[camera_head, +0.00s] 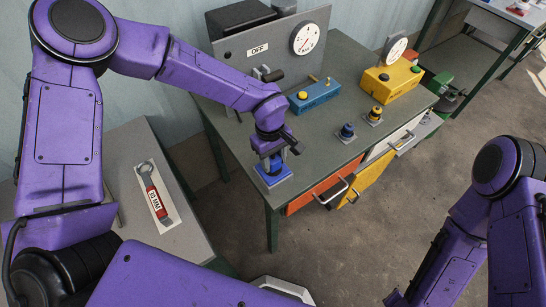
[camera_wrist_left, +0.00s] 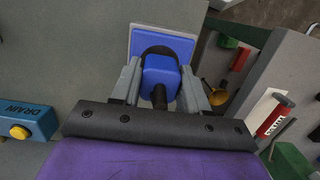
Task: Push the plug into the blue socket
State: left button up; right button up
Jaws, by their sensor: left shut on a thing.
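My left gripper (camera_wrist_left: 160,88) is shut on a blue plug (camera_wrist_left: 158,68) with a dark stub, one finger on each side. In the head view this gripper (camera_head: 274,155) points down at the table's front left corner. Below it lies a blue square plate with a pale border (camera_head: 270,181), which also shows in the wrist view (camera_wrist_left: 147,42). I cannot tell whether the plug touches it. My right gripper is out of view.
Behind are a blue box with a yellow button (camera_head: 314,95), a yellow box (camera_head: 392,80) and a grey panel marked OFF (camera_head: 262,45). A red-handled wrench (camera_head: 155,196) lies on the left side table.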

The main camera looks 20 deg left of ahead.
pick_arm(q)
jog(key=shift+f, duration=0.6)
dwell(0.5)
jog(key=o, duration=1.1)
jog(key=shift+c, duration=0.2)
jog(key=r, duration=0.3)
jog(key=r+b, duration=0.1)
jog(key=r, duration=0.3)
jog(key=a+r, duration=0.1)
jog(key=r, duration=0.2)
jog(key=shift+w+r+b, duration=0.25)
jog(key=shift+w+b, duration=0.15)
